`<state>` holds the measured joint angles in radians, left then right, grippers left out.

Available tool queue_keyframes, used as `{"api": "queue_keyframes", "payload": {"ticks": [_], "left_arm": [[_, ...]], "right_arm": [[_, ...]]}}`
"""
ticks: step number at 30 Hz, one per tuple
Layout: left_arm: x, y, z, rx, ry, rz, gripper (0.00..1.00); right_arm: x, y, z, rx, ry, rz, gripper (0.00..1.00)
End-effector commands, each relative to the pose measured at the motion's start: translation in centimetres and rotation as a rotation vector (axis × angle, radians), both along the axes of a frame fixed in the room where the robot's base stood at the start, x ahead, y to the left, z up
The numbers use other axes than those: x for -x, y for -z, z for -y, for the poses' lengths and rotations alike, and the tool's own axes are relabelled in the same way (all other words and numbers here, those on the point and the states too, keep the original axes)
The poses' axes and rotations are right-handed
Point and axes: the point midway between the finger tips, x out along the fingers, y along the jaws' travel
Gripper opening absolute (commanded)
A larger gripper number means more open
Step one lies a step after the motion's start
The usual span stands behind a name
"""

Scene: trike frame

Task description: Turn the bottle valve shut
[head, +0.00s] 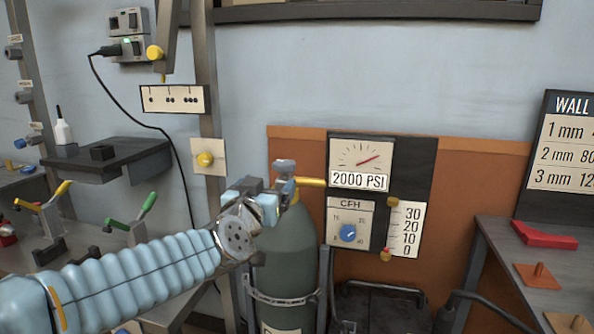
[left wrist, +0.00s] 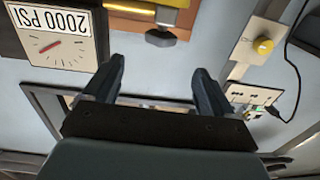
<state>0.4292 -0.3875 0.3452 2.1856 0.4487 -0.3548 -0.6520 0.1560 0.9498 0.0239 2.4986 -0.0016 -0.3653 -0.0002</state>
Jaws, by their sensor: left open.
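The green gas bottle (head: 285,250) stands upright in front of an orange panel. At its top, a small grey valve knob (head: 285,165) sits above a yellow bar (head: 311,182) that points right. In the left wrist view, the knob (left wrist: 160,38) and yellow bar (left wrist: 140,12) lie beyond the fingertips, the knob roughly centred between them. My left gripper (head: 264,196) is at the bottle's top and partly hides it. Its two fingers (left wrist: 158,70) are apart with nothing between them. Contact with the knob does not show. My right gripper is in neither view.
A 2000 PSI gauge (head: 361,155) and a CFH dial (head: 349,232) are right of the bottle. A dark shelf (head: 115,158) and clamps with yellow and green handles (head: 145,205) are at left. A bench (head: 495,250) with red parts is at right.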

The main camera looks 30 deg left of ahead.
Motion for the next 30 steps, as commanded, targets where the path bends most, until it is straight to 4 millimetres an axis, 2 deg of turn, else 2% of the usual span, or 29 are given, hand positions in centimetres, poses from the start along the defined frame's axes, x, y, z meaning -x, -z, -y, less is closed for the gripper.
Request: {"api": "queue_keyframes", "payload": {"ticks": [5,12,18,24,30], "left_arm": [[-2.8,0.0,-0.8,0.002,0.001,-0.004,0.85],[-8.3,-0.1,-2.2,0.007,0.001,-0.003,0.85],[-11.6,-0.1,-3.1,0.007,0.001,-0.001,0.85],[-12.9,0.0,-3.5,0.005,0.001,-0.001,0.85],[-13.0,0.0,-3.5,0.005,0.001,-0.001,0.85]], "right_arm": [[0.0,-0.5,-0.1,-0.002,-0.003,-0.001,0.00],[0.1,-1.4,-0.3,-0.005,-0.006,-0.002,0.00],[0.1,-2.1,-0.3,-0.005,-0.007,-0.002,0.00],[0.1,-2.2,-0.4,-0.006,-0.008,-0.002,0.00],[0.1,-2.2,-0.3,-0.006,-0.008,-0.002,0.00]]}}
